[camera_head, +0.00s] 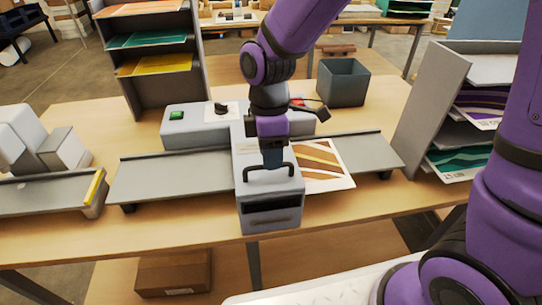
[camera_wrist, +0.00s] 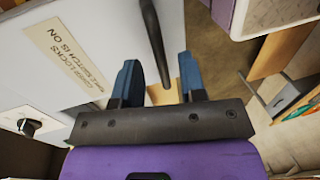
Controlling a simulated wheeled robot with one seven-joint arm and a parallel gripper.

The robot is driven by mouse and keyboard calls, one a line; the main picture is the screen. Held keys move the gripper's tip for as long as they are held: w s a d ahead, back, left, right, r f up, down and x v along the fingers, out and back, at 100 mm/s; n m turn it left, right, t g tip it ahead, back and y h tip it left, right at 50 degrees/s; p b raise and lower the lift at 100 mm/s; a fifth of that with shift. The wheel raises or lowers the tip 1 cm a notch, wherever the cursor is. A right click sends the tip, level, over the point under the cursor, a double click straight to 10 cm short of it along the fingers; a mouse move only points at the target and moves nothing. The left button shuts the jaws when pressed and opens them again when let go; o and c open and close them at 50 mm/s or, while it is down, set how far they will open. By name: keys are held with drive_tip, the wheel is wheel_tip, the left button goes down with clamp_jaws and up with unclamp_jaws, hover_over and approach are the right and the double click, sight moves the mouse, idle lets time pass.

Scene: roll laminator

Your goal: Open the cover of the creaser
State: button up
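The creaser is the grey machine in the middle of the table in the head view. Its grey cover (camera_head: 256,188) appears down, with a black bar handle (camera_head: 247,177) on top. My gripper (camera_head: 273,164) points down at this handle from above. In the wrist view, my gripper (camera_wrist: 160,68) has its two blue fingers apart. The dark handle (camera_wrist: 153,35) runs into the gap between them. I cannot tell whether a finger touches it. A label on the cover (camera_wrist: 70,55) mentions cover locks and a switch.
A control box (camera_head: 190,133) with a green button and a black knob (camera_head: 221,108) stands behind the cover. A striped sheet (camera_head: 325,165) lies on the right feed table. A dark bin (camera_head: 343,83) and paper racks stand around the machine.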

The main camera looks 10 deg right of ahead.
drive_tip(key=shift+s+f, duration=0.1)
drive_tip(key=shift+f, duration=0.45)
clamp_jaws()
drive_tip(key=shift+r, duration=0.1)
